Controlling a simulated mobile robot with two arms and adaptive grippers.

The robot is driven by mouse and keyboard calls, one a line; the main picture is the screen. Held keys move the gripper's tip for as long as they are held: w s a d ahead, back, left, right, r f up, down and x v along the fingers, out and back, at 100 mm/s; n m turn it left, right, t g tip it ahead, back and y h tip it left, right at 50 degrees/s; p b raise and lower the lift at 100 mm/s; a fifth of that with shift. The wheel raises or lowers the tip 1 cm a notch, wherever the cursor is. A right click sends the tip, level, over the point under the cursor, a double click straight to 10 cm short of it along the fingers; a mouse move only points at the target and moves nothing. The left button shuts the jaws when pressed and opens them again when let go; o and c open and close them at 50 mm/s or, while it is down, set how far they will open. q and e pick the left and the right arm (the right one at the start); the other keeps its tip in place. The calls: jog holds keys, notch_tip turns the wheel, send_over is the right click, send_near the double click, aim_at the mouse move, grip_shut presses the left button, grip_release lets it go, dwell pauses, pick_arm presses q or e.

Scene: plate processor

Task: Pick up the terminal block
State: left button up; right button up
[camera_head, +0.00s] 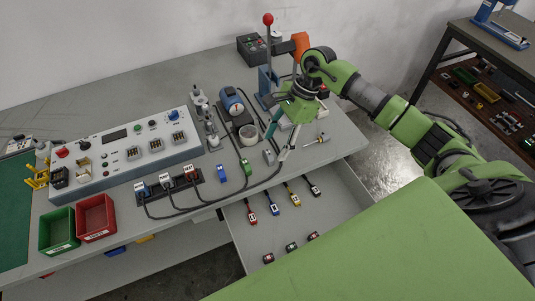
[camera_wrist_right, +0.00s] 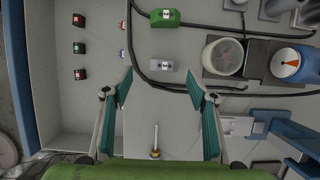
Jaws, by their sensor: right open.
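A small grey block (camera_head: 269,156), which looks like the terminal block, lies on the grey table; it also shows in the wrist view (camera_wrist_right: 160,65), just ahead of the fingers. A green block (camera_head: 246,167) and a blue block (camera_head: 221,173) lie to its left in the head view; the green one shows at the top of the wrist view (camera_wrist_right: 165,18). My right gripper (camera_head: 284,152) points down beside the grey block. In the wrist view its teal fingers (camera_wrist_right: 158,80) are wide apart with nothing between them. My left gripper is not in view.
A screwdriver (camera_head: 318,139) lies right of the gripper. A round cup (camera_wrist_right: 222,58) and a blue gauge device (camera_head: 232,103) stand behind the blocks. Black cables run around them. An open drawer (camera_head: 240,235) holds several small items. Red (camera_head: 95,216) and green (camera_head: 57,231) bins stand left.

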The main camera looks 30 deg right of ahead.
aim_at(269, 152)
jog(key=shift+w+a+f+p, duration=0.15)
jog(key=shift+a+f+p, duration=0.35)
jog(key=shift+f+p, duration=0.2)
jog(key=shift+w+p+x, duration=0.25)
jog(key=shift+p+x, duration=0.2)
jog(key=shift+x, duration=0.75)
jog(key=shift+a+f, duration=0.2)
jog(key=shift+f, duration=0.35)
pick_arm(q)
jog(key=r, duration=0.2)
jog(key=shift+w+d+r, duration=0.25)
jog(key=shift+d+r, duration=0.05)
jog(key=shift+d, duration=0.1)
pick_arm(e)
jog(key=c, duration=1)
